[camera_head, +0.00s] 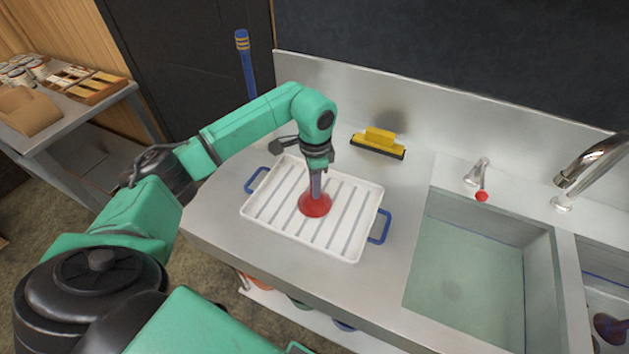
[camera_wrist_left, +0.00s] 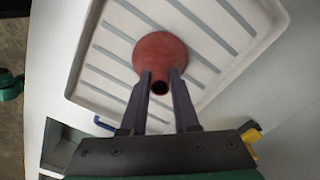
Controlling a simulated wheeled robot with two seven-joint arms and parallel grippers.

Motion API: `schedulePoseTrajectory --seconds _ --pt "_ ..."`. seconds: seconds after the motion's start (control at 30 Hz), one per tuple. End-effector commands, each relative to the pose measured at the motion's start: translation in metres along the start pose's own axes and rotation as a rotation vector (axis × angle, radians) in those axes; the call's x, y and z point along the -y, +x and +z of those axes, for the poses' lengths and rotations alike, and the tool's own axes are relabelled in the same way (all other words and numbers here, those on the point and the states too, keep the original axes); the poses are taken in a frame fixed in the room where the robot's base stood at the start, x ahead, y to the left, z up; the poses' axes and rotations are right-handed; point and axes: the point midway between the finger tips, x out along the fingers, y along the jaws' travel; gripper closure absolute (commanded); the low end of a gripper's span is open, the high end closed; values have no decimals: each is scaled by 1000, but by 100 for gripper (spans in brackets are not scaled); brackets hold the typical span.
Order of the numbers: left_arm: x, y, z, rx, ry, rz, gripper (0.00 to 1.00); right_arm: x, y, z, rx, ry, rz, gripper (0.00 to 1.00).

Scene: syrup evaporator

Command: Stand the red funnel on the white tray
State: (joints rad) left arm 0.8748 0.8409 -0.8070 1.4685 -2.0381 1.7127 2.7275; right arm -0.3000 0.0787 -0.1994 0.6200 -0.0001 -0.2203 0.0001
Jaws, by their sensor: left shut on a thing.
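The red funnel (camera_head: 315,206) is upside down, wide mouth down, over the middle of the white tray (camera_head: 358,213). In the left wrist view the funnel (camera_wrist_left: 161,52) shows its round cone and the dark hole of its spout facing the camera. My left gripper (camera_head: 316,186) comes from above and is shut on the spout. Its two fingers (camera_wrist_left: 161,78) lie on either side of the spout. I cannot tell whether the funnel's rim touches the tray's slats or hangs just above. The tray is flat on the steel counter. My right gripper is not in view.
A yellow-and-black squeegee (camera_head: 379,143) lies behind the tray by the backsplash. A sink basin (camera_head: 470,270) with a faucet (camera_head: 590,165) and a red-tipped tap (camera_head: 480,180) is at the right. The tray's blue handles (camera_head: 380,228) stick out at its ends.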

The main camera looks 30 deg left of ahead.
Motion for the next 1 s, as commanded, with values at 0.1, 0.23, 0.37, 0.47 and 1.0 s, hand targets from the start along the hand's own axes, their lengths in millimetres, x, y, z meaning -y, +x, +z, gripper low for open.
schedulePoseTrajectory --seconds 0.1,0.23,0.37,0.47,1.0 --pt "0 0 0 0 0 0 100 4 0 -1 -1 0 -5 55" --pt "0 0 0 0 0 0 100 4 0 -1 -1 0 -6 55" --pt "0 1 0 0 0 0 100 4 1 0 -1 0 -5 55" --pt "0 4 0 0 0 0 100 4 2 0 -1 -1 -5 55" --pt "0 5 0 -1 0 0 36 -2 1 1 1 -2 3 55"
